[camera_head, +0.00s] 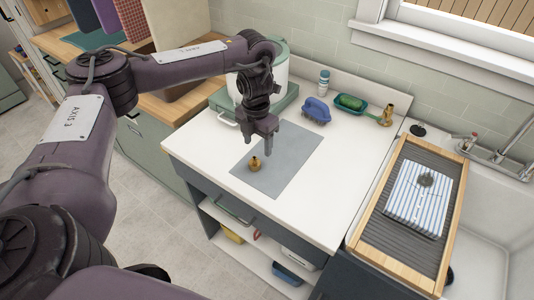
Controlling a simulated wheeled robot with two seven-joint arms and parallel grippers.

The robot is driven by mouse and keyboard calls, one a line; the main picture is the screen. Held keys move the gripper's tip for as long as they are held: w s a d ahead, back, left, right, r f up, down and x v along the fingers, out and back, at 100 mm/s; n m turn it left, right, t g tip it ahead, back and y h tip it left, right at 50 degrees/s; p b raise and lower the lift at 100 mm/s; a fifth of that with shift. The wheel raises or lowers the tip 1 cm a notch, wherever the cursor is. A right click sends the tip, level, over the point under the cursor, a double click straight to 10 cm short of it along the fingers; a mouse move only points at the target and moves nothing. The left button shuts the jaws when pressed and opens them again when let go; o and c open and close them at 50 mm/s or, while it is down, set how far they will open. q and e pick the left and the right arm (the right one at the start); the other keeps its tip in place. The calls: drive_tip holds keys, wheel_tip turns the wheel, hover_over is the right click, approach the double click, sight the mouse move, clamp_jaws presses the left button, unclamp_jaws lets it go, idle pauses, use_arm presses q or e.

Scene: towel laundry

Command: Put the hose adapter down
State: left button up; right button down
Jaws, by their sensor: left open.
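A small brass hose adapter (255,163) stands on the grey mat (285,172) on the white counter, near the mat's left side. My left gripper (259,149) points down above the mat, open. In the picture its fingertips are just above and beside the adapter, and a small gap shows between them. I see nothing held in it. My right gripper is not in view.
A blue brush (316,110), a small bottle (323,82), a green soap dish (350,104) and another brass fitting (387,115) stand along the back. At right, a striped towel (418,197) lies on a ribbed board (383,240) beside the sink.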

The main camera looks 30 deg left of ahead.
sight(254, 158)
use_arm(q)
drive_tip(key=shift+w+a+f, duration=0.1)
drive_tip(key=shift+a+f, duration=0.1)
drive_tip(key=shift+f, duration=0.4)
drive_tip(key=shift+s+a+f+p, duration=0.15)
drive_tip(key=shift+s+f+p, duration=0.6)
drive_tip(key=shift+f+p, duration=0.4)
wheel_tip(254, 158, down, 3)
drive_tip(key=shift+w+r+p, duration=0.1)
drive_tip(key=shift+p, duration=0.35)
drive_tip(key=shift+f, duration=0.35)
drive_tip(key=shift+w+f, duration=0.1)
drive_tip(key=shift+f, duration=0.05)
drive_tip(key=c, duration=1)
drive_tip(key=shift+c, duration=0.6)
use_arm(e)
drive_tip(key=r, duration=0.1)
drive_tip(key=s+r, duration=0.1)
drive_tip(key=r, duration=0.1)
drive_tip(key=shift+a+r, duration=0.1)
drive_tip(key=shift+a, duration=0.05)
